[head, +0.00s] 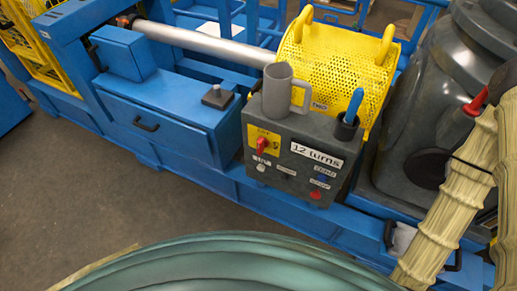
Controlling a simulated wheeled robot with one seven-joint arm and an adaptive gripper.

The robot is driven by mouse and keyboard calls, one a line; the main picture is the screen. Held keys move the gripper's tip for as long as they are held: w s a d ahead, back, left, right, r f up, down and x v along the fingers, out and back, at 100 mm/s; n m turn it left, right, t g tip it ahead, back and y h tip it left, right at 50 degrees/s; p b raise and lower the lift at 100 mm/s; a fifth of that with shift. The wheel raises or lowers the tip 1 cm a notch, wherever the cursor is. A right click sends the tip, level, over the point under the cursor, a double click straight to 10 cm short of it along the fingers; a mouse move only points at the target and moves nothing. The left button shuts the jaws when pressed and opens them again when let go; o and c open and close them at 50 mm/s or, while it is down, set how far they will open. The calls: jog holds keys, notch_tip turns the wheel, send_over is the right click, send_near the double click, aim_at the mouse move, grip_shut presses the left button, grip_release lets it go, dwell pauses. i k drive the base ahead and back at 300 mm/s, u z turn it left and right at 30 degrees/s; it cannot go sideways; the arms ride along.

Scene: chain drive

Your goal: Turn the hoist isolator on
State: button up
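A red rotary switch handle (262,146) sits on a yellow plate (254,138) on the front of a dark grey control box (285,190). It looks like the isolator. The handle stands roughly upright with a slight tilt; the small print on the plate is too small to read. A white label (317,155) beside it reads "12 turns". Below are a small whitish round part (261,167), a blue button (322,178) and a red button (316,194). My gripper is not in view, and nothing is seen touching the switch.
A grey mug (275,92) and a black cup (346,130) with a blue-handled item stand on the box. A yellow perforated guard (335,65) is behind. Beige ribbed lengths (450,200) cross the right side. Open floor (90,190) lies in front of the blue frame.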

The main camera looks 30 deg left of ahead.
aim_at(262, 143)
jog(key=z, duration=1.5)
jog(key=k, duration=1.2)
jog(key=u, duration=1.5)
